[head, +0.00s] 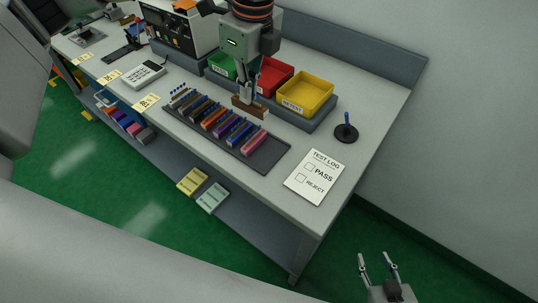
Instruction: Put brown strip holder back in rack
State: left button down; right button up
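The brown strip holder (260,110) is a short brown bar between the fingertips of my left gripper (247,98), which comes down from above and looks shut on it. It appears just behind the rack; its height above the table is hard to judge. The dark rack (267,157) lies on the table with a row of coloured strip holders: dark, orange, blue, purple and a pink one (255,141). The rack's right end is bare. Whether a slot among the holders is empty is too small to tell. My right gripper (379,264) is open and empty, low at the right, off the table.
Behind the holder stand green (222,66), red (272,77) and yellow (305,93) bins on a grey base. A test log sheet (315,177) and a black stand with a blue peg (346,130) are to the right. A white device (146,75) is left.

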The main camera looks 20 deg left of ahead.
pick_arm(q)
jog(key=d+r+m+t+h+b, duration=0.15)
jog(key=d+r+m, duration=0.35)
jog(key=m, duration=1.3)
jog(key=shift+g, duration=0.25)
jog(key=f+b, duration=0.4)
jog(key=f, duration=1.1)
jog(key=shift+a+f, duration=0.1)
jog(key=shift+a, duration=0.1)
jog(key=shift+f+b, duration=0.6)
jog(key=shift+f, duration=1.6)
jog(key=shift+r, duration=0.1)
pick_arm(e)
notch_tip(320, 180, down, 6)
jog(key=shift+s+a+f, duration=0.25)
jog(key=shift+s+a, duration=0.05)
jog(key=shift+a, duration=0.15)
pick_arm(q)
jog(key=c, duration=2.7)
grip_release()
jog(key=shift+c, duration=0.2)
jog(key=o, duration=0.5)
jog(key=shift+c, duration=0.2)
pick_arm(e)
jog(key=shift+s+f, duration=0.1)
